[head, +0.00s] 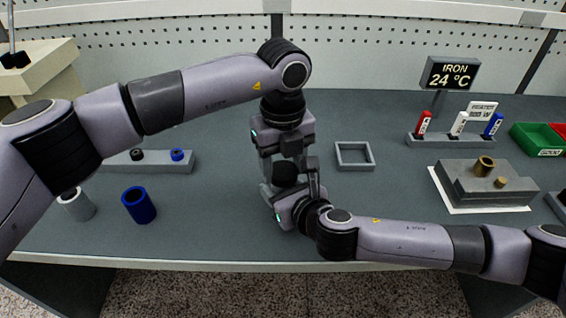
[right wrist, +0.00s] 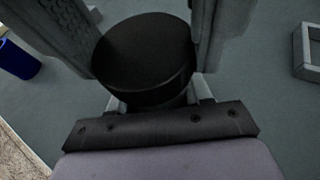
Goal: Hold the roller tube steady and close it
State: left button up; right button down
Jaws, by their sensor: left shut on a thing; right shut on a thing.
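A black round piece (head: 284,176), which I take to be the roller tube or its cap, stands between my two grippers. In the right wrist view its flat, round black top (right wrist: 145,48) fills the space between the fingers. My right gripper (head: 295,192) reaches in from the front and is shut on it. My left gripper (head: 283,155) comes down from the far side and is shut at the same place. What its fingers touch is mostly hidden by the grippers, and the lower tube is not clearly visible.
A blue tube (head: 139,205) and a grey tube (head: 75,204) stand at the front left. Behind them a grey rack (head: 120,162) holds a black and a blue piece. An empty square frame (head: 354,155) lies right of the grippers. A grey block (head: 470,188) stands at the right.

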pick_arm(q)
jog(key=shift+m, duration=0.3)
jog(key=shift+m, duration=1.4)
jog(key=o, duration=1.2)
jog(key=shift+c, duration=0.2)
jog(key=shift+r, duration=0.1)
